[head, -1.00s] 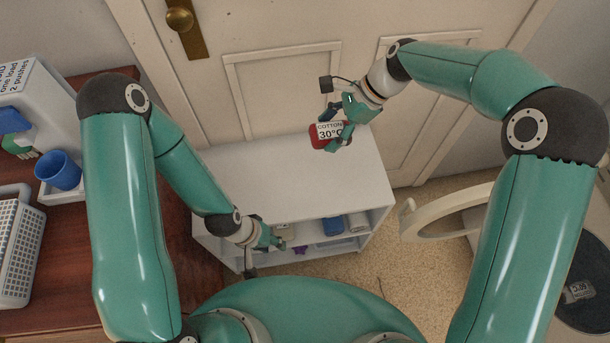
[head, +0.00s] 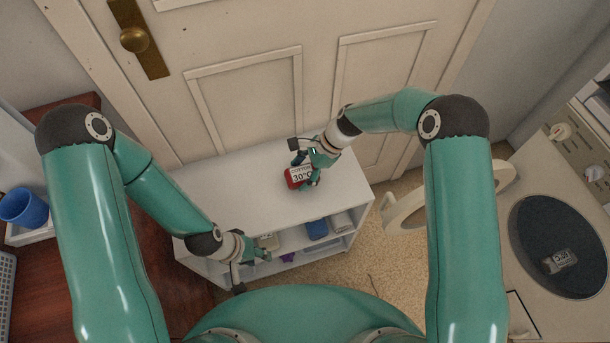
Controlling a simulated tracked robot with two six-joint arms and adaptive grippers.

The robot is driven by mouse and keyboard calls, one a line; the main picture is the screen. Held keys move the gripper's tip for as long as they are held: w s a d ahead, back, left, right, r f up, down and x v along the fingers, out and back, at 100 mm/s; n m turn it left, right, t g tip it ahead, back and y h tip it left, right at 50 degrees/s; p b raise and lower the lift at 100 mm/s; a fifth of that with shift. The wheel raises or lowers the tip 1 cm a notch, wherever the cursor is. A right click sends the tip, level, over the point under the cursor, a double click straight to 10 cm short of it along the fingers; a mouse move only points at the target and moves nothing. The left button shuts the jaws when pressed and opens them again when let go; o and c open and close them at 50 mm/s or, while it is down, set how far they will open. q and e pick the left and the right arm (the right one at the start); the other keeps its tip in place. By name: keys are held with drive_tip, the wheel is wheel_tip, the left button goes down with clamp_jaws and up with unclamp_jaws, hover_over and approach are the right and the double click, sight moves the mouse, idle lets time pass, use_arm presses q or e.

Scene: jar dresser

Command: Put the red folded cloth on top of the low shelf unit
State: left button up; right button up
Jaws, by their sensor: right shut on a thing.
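The red folded cloth (head: 293,183) bears a white label reading COTTON 30°C. My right gripper (head: 303,173) is shut on it. The cloth is over the white top of the low shelf unit (head: 235,185), right of its middle. I cannot tell whether it touches the top. My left gripper (head: 252,270) is at the front of the shelf unit, low and left, with its fingers spread apart and nothing seen between them.
Inside the shelf are a blue item (head: 317,229) and a pale one (head: 341,221). A door (head: 250,90) stands behind. At right is a machine with an open round door (head: 450,200). A blue cup (head: 24,208) stands at left. The shelf top is otherwise clear.

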drive_tip(key=shift+f, duration=1.05)
drive_tip(key=o, duration=1.1)
drive_tip(key=shift+c, duration=0.2)
drive_tip(key=v, duration=1.2)
drive_tip(key=shift+r, duration=0.1)
